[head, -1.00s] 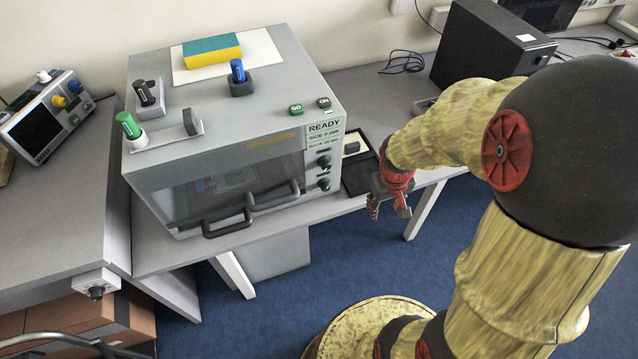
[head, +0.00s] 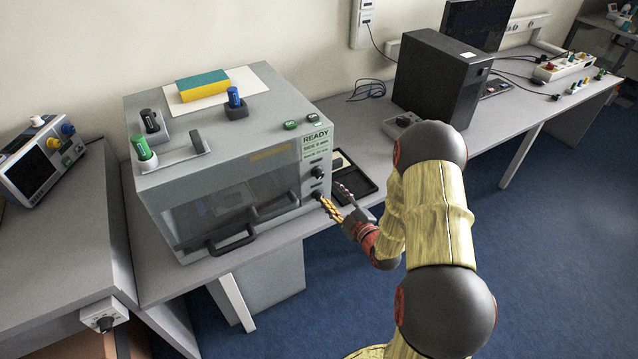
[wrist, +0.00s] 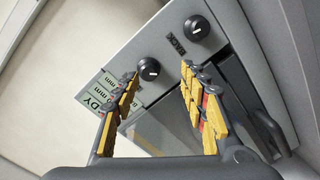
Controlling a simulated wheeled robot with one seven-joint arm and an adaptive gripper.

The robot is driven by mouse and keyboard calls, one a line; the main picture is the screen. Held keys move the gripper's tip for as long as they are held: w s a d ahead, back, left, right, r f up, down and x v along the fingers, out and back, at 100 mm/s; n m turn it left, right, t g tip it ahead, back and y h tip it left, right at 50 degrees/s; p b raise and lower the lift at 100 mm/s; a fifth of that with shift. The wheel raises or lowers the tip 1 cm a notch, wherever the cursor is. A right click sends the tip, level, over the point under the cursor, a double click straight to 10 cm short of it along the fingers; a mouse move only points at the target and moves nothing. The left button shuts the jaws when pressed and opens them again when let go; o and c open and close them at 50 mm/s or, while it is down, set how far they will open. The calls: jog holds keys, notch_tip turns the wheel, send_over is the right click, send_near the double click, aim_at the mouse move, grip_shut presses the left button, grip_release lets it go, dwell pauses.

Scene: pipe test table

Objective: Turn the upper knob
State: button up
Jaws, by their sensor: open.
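The upper knob (head: 317,172) is a black round knob on the right side of the grey test box's (head: 225,150) front, below the READY label. In the wrist view the upper knob (wrist: 148,68) shows a white mark and appears between my fingertips, closer to the left one. The lower knob (head: 317,194) sits below it and shows in the wrist view (wrist: 196,27) beside a BACK label. My gripper (head: 333,193) is open and empty in front of the knobs. Its yellow-padded fingers (wrist: 159,72) point at the panel. I cannot tell any contact.
A black tray (head: 358,182) lies right of the box. A black computer case (head: 440,80) stands farther right.

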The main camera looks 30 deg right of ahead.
aim_at(321, 177)
jog(key=shift+n+t, duration=0.4)
jog(key=w, duration=0.2)
jog(key=w+r, duration=0.1)
jog(key=w, duration=0.2)
jog(key=w+r+b, duration=0.1)
jog(key=w, duration=0.2)
jog(key=shift+a, duration=0.15)
jog(key=shift+c, duration=0.4)
grip_shut()
jog(key=m+b, duration=0.1)
jog(key=m, duration=0.3)
jog(key=shift+b, duration=0.35)
jog(key=m, duration=0.4)
jog(key=shift+m, duration=0.3)
jog(key=shift+b, duration=0.3)
